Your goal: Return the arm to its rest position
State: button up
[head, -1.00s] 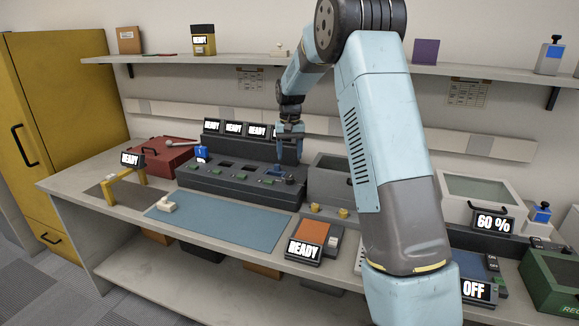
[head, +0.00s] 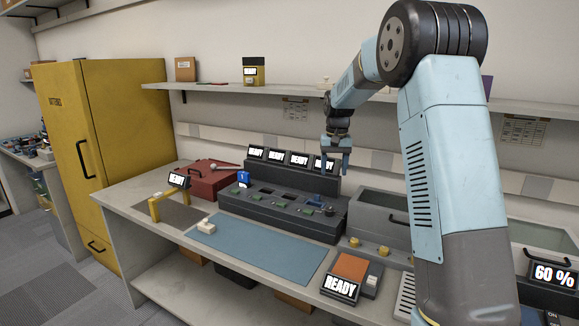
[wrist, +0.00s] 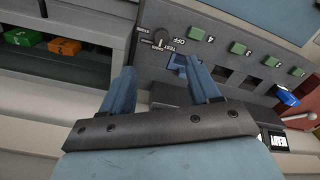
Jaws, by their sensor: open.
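My gripper (head: 337,170) hangs in front of the wall, above the right end of the dark charging console (head: 270,212). In the wrist view my gripper (wrist: 160,72) shows two blue fingers set wide apart, with nothing held between them. A blue radio (head: 316,200) sits in the console's right slot, below and apart from the fingers. It also shows in the wrist view (wrist: 178,62), partly hidden by a finger. My arm is bent, with its elbow high at the right of the head view.
The shelf (head: 300,91) runs along the wall behind my arm. A blue mat (head: 265,248), a red case (head: 213,180) and a yellow cabinet (head: 115,150) lie to the left. Open floor (head: 60,285) shows at lower left.

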jog(key=s+r+t, duration=0.1)
jog(key=s+r, duration=0.5)
jog(key=s, duration=0.4)
jog(key=s+r+t, duration=0.1)
jog(key=s+r, duration=0.5)
jog(key=s, duration=0.4)
jog(key=s+f+t, duration=0.1)
jog(key=s+f, duration=0.1)
jog(key=s, duration=0.9)
jog(key=s+d+f+n+t, duration=0.1)
jog(key=s+t, duration=0.1)
jog(key=s, duration=1)
jog(key=shift+s+f, duration=0.3)
jog(key=shift+f, duration=0.1)
jog(key=shift+c, duration=0.2)
